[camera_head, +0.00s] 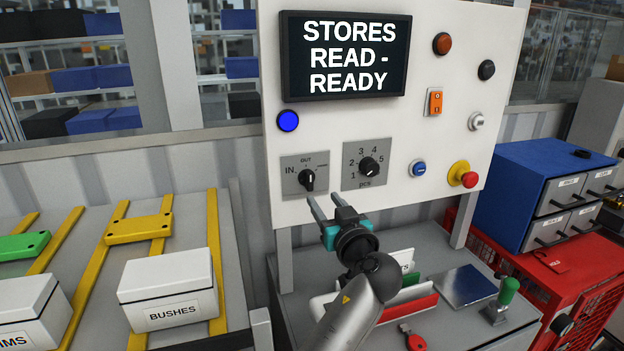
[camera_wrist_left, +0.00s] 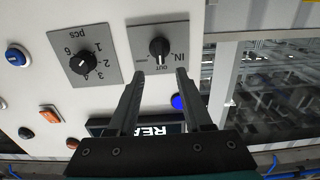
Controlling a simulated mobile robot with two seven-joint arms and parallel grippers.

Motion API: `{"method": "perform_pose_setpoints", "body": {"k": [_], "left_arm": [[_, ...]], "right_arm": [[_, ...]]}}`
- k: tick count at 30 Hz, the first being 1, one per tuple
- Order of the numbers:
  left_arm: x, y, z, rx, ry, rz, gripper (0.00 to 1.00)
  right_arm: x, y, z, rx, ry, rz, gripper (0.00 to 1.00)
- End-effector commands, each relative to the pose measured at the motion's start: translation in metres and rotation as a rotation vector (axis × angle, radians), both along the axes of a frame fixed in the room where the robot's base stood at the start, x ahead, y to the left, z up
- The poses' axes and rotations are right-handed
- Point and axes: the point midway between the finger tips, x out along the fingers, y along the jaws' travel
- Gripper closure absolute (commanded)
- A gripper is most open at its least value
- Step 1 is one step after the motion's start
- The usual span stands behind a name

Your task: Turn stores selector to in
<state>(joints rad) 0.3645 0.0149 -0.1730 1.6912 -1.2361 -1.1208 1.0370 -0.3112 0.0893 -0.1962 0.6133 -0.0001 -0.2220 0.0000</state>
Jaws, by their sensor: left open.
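The knob also shows in the left wrist view (camera_wrist_left: 159,47), where the panel appears upside down. My left gripper (camera_head: 322,195) is open and empty, just below and right of the knob in the head view. In the wrist view its fingers (camera_wrist_left: 158,74) lie either side of the knob's line, apart from it. My right gripper is not in view.
A pcs dial (camera_head: 368,167) sits right of the selector. A blue lamp (camera_head: 288,121) and a screen (camera_head: 345,56) reading STORES READ - READY are above. Buttons and a red emergency stop (camera_head: 462,174) are further right.

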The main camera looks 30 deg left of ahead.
Motion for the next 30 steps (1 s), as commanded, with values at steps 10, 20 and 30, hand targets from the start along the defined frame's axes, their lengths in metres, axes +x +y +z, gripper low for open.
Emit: {"method": "perform_pose_setpoints", "body": {"k": [10,20,30], "left_arm": [[0.039,0.046,0.001,0.001,0.002,0.001,0.50],[0.056,0.066,0.000,0.000,0.001,0.000,0.50],[0.057,0.068,-0.001,-0.001,0.000,0.000,0.50]], "right_arm": [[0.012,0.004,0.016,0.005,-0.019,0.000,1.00],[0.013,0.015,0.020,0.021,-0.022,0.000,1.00],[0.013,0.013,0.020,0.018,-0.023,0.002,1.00]]}}
